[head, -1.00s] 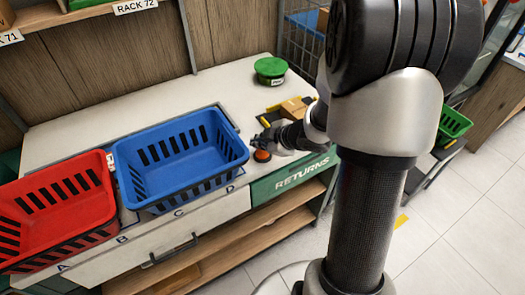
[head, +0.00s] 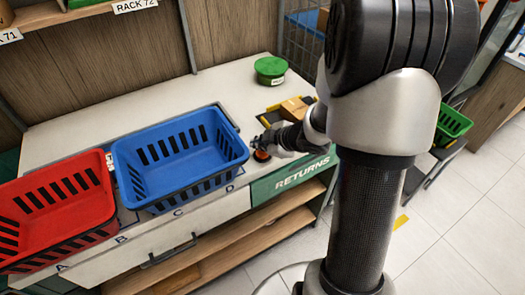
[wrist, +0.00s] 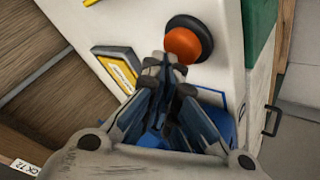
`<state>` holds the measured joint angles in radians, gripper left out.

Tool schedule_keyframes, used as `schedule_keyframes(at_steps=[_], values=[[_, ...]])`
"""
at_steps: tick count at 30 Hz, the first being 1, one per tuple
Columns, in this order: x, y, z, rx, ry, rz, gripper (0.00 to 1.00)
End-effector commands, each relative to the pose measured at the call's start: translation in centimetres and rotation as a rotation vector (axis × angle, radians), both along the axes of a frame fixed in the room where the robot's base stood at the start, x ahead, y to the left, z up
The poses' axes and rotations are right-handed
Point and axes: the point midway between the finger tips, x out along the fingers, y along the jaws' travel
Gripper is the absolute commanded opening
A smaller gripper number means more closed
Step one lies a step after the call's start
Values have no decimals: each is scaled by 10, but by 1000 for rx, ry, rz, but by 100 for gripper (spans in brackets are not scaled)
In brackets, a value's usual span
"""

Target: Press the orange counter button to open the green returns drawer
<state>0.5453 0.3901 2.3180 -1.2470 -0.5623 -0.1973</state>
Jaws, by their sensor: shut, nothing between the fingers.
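The orange button (head: 261,155) in its black ring sits on the white counter, right of the blue basket. It also shows in the wrist view (wrist: 184,46), just beyond my fingertips. My gripper (head: 264,144) is shut and empty, its tips right at the button in the head view. In the wrist view my gripper (wrist: 168,62) has its fingertips close beside the button's edge. Whether they touch it, I cannot tell. The green returns drawer (head: 290,179) is in the counter front below the button, its face flush with the counter.
The blue basket (head: 158,194) and red basket (head: 70,238) stand on the counter to the left. A small brown box (head: 294,109) lies behind my wrist. Open shelves (head: 230,243) are below.

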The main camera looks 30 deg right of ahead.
Motion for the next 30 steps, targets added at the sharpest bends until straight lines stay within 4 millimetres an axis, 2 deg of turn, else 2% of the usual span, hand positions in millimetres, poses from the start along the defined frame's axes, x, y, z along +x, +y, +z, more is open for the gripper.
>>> schedule_keyframes(at_steps=[30], values=[[0,0,-10,1,1,0,0]])
